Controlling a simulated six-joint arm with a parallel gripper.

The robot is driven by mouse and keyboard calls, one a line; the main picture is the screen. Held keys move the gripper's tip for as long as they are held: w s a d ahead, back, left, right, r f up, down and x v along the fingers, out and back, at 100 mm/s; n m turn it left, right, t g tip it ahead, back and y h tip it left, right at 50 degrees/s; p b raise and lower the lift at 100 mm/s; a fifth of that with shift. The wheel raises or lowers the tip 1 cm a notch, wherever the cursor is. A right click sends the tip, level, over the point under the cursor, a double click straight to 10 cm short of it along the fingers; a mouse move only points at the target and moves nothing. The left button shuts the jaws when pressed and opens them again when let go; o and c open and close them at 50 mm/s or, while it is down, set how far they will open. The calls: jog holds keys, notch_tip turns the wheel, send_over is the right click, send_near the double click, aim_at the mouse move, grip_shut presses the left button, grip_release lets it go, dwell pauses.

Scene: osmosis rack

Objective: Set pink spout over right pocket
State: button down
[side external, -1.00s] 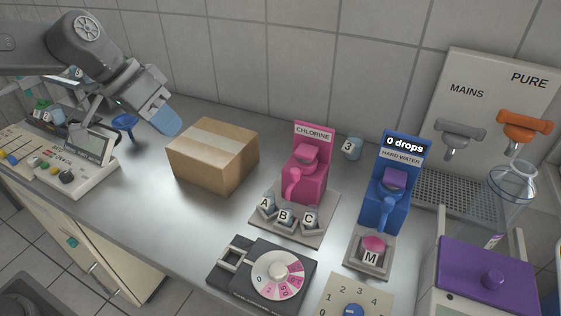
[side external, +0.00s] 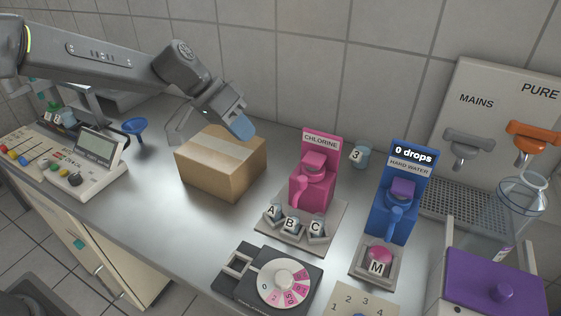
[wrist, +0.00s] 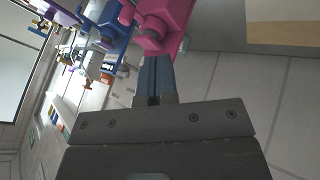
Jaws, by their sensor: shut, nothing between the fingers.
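The pink chlorine dispenser (side external: 313,183) stands upright mid-counter, with its pink spout (side external: 297,197) pointing down at the front left. Three pockets lie below it on a grey plate, holding vials A (side external: 274,212), B (side external: 291,225) and C (side external: 316,228); C is in the right pocket. The spout is nearer the left and middle pockets. My gripper (side external: 240,127) is shut and empty, above the cardboard box and left of the dispenser. The wrist view shows the shut fingers (wrist: 154,80) with the pink dispenser (wrist: 165,22) beyond them.
The cardboard box (side external: 222,165) stands under my gripper. The blue hard water dispenser (side external: 394,205) is to the right, with vial M (side external: 377,265) in front. Vial 3 (side external: 360,156) stands between the dispensers. A dial unit (side external: 285,283) lies in front.

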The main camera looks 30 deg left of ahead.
aim_at(301, 178)
jog(key=w+d+f, duration=0.1)
jog(key=d+f, duration=0.7)
jog(key=d, duration=0.1)
jog(key=shift+w+d, duration=0.15)
jog(key=shift+s+d+r+n+t, duration=0.1)
jog(key=shift+s+d+n+t, duration=0.1)
jog(key=shift+d+n+t, duration=0.25)
dwell(0.4)
jog(key=shift+s+d+n+t+y, duration=0.1)
jog(key=shift+d+n+t+y, duration=0.3)
jog(key=shift+n, duration=0.4)
jog(key=shift+s+d+n+t+y, duration=0.1)
jog(key=shift+d+n+t+y, duration=0.25)
jog(key=shift+n, duration=0.4)
jog(key=shift+d, duration=0.4)
jog(key=shift+w+a, duration=0.35)
jog(key=shift+a, duration=0.4)
